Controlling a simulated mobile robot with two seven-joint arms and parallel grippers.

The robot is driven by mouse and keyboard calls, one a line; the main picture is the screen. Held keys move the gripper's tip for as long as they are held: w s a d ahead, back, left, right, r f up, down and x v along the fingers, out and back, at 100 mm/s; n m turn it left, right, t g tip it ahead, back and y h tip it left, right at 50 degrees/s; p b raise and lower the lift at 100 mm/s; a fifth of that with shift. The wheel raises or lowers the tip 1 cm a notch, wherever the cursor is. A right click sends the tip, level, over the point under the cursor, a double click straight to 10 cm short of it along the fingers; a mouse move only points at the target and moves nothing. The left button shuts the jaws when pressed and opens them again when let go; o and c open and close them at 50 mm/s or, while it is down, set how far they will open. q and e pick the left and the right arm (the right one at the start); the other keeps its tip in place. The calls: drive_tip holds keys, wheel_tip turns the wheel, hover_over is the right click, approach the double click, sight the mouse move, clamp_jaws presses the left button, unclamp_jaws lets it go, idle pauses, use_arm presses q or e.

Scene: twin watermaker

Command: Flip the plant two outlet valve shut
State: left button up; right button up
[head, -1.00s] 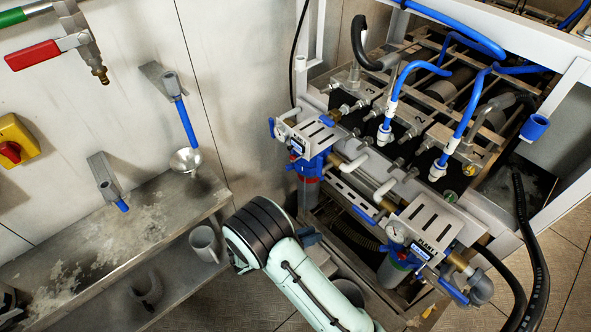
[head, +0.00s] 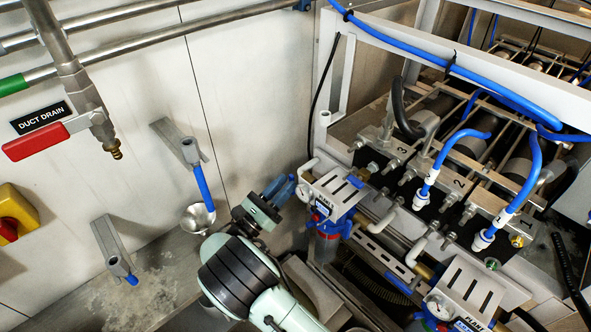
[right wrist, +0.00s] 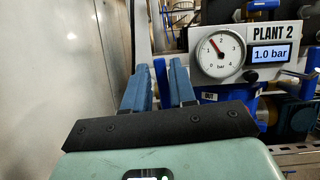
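The plant two unit (head: 334,193) stands at the left end of the rack in the head view, with its plate, gauge and blue fittings. In the right wrist view its PLANT 2 panel (right wrist: 272,37) shows a gauge and a 1.0 bar display. My right gripper (head: 280,188) is at the left side of this unit; its blue fingers (right wrist: 159,88) are apart in the right wrist view, pointing away left of the gauge. My left gripper is not in view.
The plant one unit (head: 465,300) stands at the right front. A red-handled drain valve (head: 36,142), a yellow switch box (head: 14,213) and a ladle (head: 203,197) are on the left wall. A metal shelf (head: 150,285) runs below. Blue hoses cross the rack.

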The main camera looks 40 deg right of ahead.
drive_tip(key=x, duration=0.5)
drive_tip(key=shift+d, duration=0.15)
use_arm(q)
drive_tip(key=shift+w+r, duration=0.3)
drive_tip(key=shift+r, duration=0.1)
use_arm(e)
clamp_jaws()
drive_tip(key=shift+s+m+g+p, duration=0.35)
drive_tip(key=shift+m+g, duration=0.25)
drive_tip(key=shift+m, duration=0.2)
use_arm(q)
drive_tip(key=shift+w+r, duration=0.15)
use_arm(e)
drive_tip(key=shift+w, duration=0.1)
unclamp_jaws()
